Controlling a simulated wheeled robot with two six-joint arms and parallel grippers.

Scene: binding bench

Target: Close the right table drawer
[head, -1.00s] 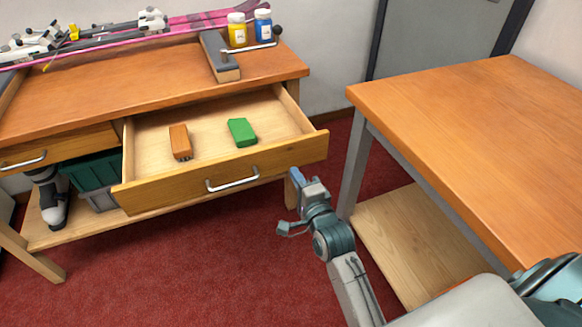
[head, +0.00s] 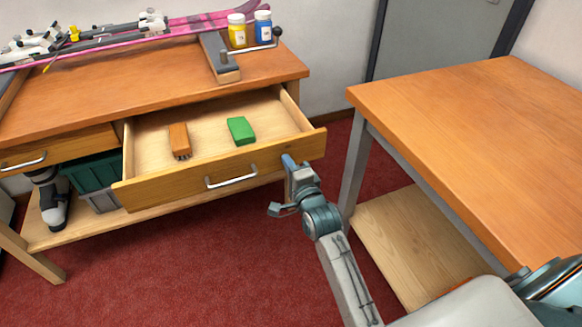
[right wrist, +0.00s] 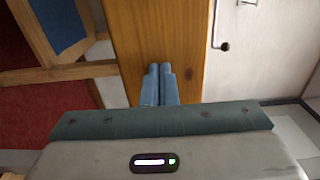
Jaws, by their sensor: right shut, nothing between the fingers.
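The right table drawer (head: 150,193) is pulled out of the wooden bench in the head view. It holds an orange-brown brush-like block (head: 179,140) and a green block (head: 241,131). Its metal handle (head: 231,177) is on the front panel. My right gripper (head: 288,162) is shut and empty at the right part of the drawer front, right of the handle. In the right wrist view its blue fingers (right wrist: 159,84) are together over a wooden panel (right wrist: 155,35); whether they touch it I cannot tell. My left gripper is not in view.
A second table (head: 470,110) stands at the right, with a low wooden shelf (head: 410,235). On the bench are skis (head: 190,22), a yellow jar (head: 237,30) and a blue jar (head: 263,27). Red carpet (head: 190,270) lies clear in front.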

